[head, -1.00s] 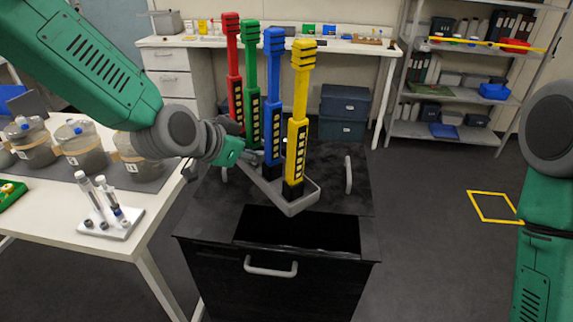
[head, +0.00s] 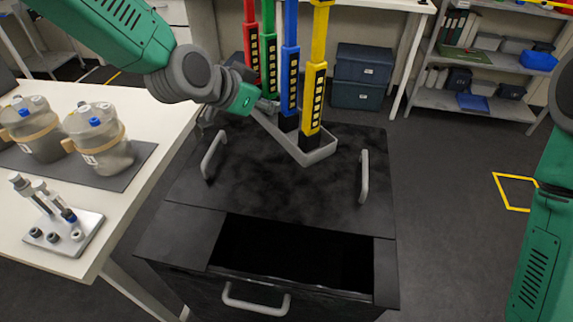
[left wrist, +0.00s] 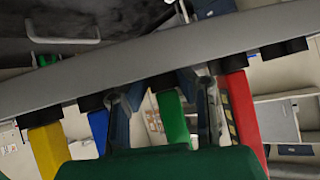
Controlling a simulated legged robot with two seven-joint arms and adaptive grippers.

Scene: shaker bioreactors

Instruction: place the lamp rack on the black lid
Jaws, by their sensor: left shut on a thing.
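The lamp rack (head: 318,154) is a grey tray carrying upright red, green, blue and yellow lamps. My left gripper (head: 258,106) is shut on its left side in the head view. In the left wrist view, the rack's grey bar (left wrist: 160,68) crosses the picture and my left gripper's fingers (left wrist: 165,98) reach it. The black lid (head: 270,195) has two grey handles and lies on a black cabinet. The rack appears over the lid's far part, between the handles; I cannot tell whether it touches. My right arm shows at the right edge, its gripper out of view.
The black cabinet (head: 190,235) has a dark opening (head: 290,255) in front of the lid. A white table (head: 20,220) at left holds jars (head: 100,140) and a small pipette stand (head: 65,235). Grey shelves (head: 480,105) stand at back right.

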